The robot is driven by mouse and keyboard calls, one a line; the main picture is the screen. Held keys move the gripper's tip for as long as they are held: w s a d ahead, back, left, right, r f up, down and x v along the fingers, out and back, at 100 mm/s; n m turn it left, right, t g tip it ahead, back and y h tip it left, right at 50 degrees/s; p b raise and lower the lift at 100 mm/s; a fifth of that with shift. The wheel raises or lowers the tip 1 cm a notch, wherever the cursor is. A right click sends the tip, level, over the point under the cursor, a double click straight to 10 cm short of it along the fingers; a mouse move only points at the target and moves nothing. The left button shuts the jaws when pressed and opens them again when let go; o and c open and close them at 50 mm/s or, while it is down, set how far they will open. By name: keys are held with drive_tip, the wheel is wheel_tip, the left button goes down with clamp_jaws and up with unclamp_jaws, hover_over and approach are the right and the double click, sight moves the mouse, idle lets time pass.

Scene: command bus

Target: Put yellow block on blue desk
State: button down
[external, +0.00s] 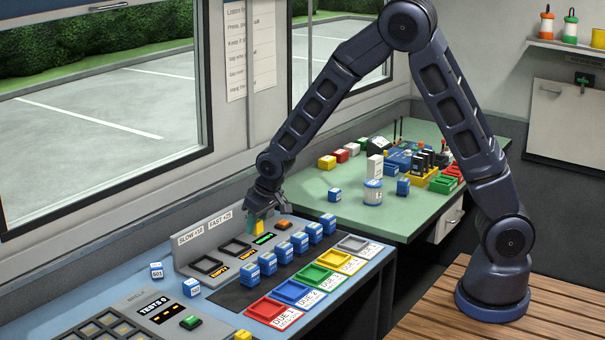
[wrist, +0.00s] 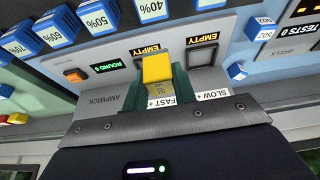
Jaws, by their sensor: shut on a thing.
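My gripper (external: 268,205) is shut on a yellow block (wrist: 157,68), holding it between green fingers. In the external view the block shows as a small yellow patch (external: 258,228) under the gripper, over the console panel at the back of the blue desk (external: 125,284). In the wrist view the block is near the slots marked EMPTY, beside the FAST label, and hides part of one slot. I cannot tell whether it touches the panel.
Blue-and-white blocks (external: 283,252) stand in a row in front of the panel, with coloured trays (external: 291,291) before them. Loose numbered blocks (external: 191,287) sit at left. A green table (external: 345,215) at right holds a cluttered set of items.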

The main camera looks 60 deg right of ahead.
drive_tip(key=s+a+r, duration=0.2)
drive_tip(key=a, duration=0.4)
drive_tip(key=s+a+r, duration=0.2)
drive_tip(key=a, duration=0.5)
wheel_tip(320, 180, up, 4)
drive_tip(key=r, duration=0.1)
hover_over(229, 321)
drive_tip(key=s, duration=0.1)
wheel_tip(229, 321, down, 20)
drive_tip(key=shift+f, duration=0.2)
drive_tip(key=shift+s+f, duration=0.1)
drive_tip(key=shift+f, duration=0.2)
drive_tip(key=c, duration=1.1)
unclamp_jaws()
drive_tip(key=shift+s, duration=0.1)
drive_tip(key=shift+f, duration=0.1)
drive_tip(key=shift+a+r, duration=0.1)
drive_tip(key=shift+r, duration=0.3)
drive_tip(key=v, duration=1.2)
